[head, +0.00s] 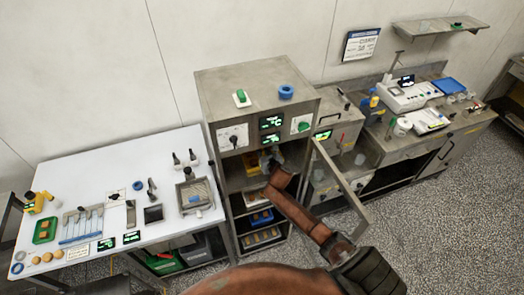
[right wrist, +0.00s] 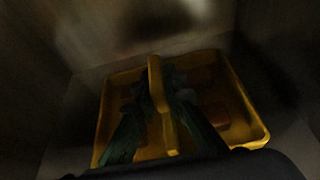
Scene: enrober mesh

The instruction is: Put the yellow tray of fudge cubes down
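The yellow tray (right wrist: 245,108) shows in the right wrist view, with a raised yellow handle (right wrist: 157,86) across its middle. Brown fudge cubes, dim and partly hidden, lie in it on both sides of the handle. My right gripper (right wrist: 163,88) has its two green fingers closing in on the handle from either side, and it looks shut on it. In the head view my right arm reaches into the upper opening of the steel cabinet (head: 252,92), where the gripper (head: 271,158) is small and dark. My left gripper is out of view.
The cabinet door (head: 341,187) stands open to the right of my arm. Lower shelves hold a blue tray (head: 262,217) and another tray below. A white table (head: 98,172) with tools and a green tray (head: 45,231) is at left. A steel counter stands at right.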

